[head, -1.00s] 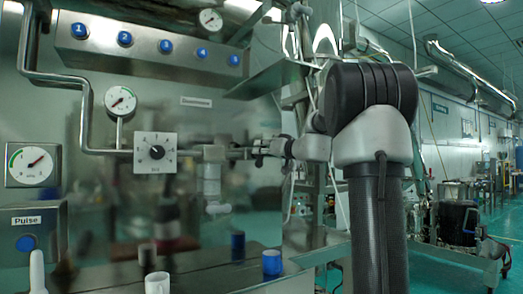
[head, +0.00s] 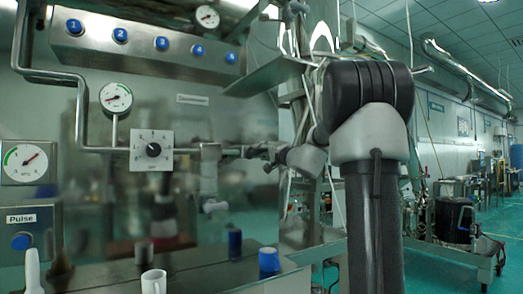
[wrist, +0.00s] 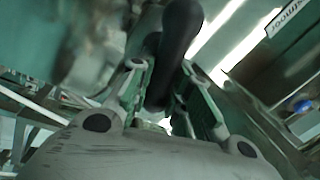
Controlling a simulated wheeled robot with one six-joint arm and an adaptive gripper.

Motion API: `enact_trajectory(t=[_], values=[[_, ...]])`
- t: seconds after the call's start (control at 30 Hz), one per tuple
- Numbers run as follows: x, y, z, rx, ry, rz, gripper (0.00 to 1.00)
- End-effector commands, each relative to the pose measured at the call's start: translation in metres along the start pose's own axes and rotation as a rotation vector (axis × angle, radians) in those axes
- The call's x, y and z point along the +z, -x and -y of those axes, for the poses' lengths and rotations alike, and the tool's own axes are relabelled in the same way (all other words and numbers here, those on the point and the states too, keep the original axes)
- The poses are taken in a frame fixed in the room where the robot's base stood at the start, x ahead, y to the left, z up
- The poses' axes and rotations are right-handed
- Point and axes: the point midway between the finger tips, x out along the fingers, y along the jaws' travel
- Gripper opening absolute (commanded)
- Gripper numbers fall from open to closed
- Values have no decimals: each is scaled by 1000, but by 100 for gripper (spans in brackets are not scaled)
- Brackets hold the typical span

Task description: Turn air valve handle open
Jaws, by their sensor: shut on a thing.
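The air valve's black handle (wrist: 180,35) shows in the wrist view, running from the top down between my fingers. My gripper (wrist: 165,105) is shut on it; the exact contact is partly hidden by the fingers. In the head view my gripper (head: 258,152) is at the right end of a horizontal steel pipe (head: 110,149), beside a pale valve fitting (head: 211,153). The handle is too small and covered to make out in the head view. A pale spout-like piece (head: 214,205) shows below the fitting.
A square dial plate (head: 152,150) and a round gauge (head: 116,97) sit left of the valve. A button box (head: 150,42) is above. A metal shelf (head: 275,75) is above my gripper.

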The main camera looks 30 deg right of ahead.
Motion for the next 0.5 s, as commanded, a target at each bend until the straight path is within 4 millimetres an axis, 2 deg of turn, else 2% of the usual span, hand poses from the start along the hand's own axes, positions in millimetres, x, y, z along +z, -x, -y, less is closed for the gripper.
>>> enact_trajectory(t=[0.23,0.5], values=[[1,1,-5,3,-191,-39,0],[1,2,-8,3,-326,-66,0]])
